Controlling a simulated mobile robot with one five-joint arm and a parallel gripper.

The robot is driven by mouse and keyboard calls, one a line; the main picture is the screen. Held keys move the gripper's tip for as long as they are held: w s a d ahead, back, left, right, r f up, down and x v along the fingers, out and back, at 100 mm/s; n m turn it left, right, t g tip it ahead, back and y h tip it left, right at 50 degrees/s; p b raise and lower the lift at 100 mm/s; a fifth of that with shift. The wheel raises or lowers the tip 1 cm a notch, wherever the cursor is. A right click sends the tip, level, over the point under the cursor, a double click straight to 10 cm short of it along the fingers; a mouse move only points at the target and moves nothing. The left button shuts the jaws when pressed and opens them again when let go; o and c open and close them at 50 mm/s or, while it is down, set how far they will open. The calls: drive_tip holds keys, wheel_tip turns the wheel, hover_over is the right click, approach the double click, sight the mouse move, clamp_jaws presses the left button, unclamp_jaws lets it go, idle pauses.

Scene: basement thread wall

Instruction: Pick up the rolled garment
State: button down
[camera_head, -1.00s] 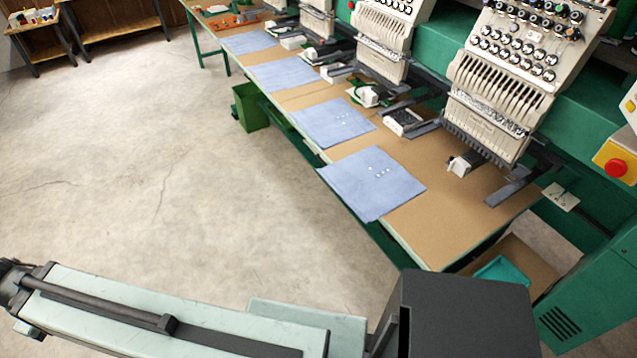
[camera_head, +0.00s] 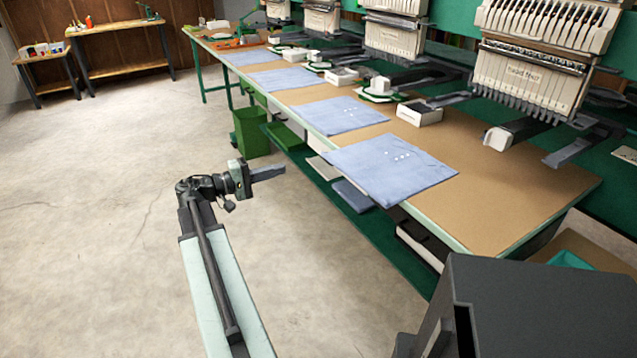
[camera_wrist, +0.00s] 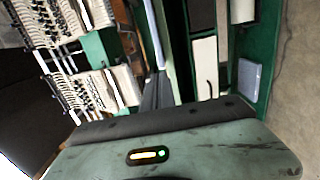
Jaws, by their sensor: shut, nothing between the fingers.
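I cannot make out a rolled garment in either view. Flat blue cloth pieces lie in a row along the table, the nearest one (camera_head: 385,168) at its front edge with small white dots on it. A folded blue item (camera_head: 352,196) lies on the green shelf below the table; a similar flat blue item (camera_wrist: 248,80) shows at the right of the wrist view. My gripper (camera_head: 280,171) is shut and empty, pointing right, in front of the table's long edge and left of the nearest cloth. In the wrist view its dark fingers (camera_wrist: 157,92) are together.
The brown-topped table (camera_head: 490,200) carries the cloths before a row of embroidery machine heads (camera_head: 535,80). A green bin (camera_head: 250,132) stands by the table's long side. A wooden bench (camera_head: 120,50) stands at the back left. The concrete floor (camera_head: 90,200) at left is clear.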

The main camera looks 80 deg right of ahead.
approach(332, 163)
drive_tip(key=x, duration=0.4)
drive_tip(key=w+d+x, duration=0.1)
drive_tip(key=x, duration=0.1)
drive_tip(key=shift+s, duration=0.45)
drive_tip(key=shift+s, duration=0.1)
drive_tip(key=shift+s, duration=0.8)
drive_tip(key=shift+w, duration=0.2)
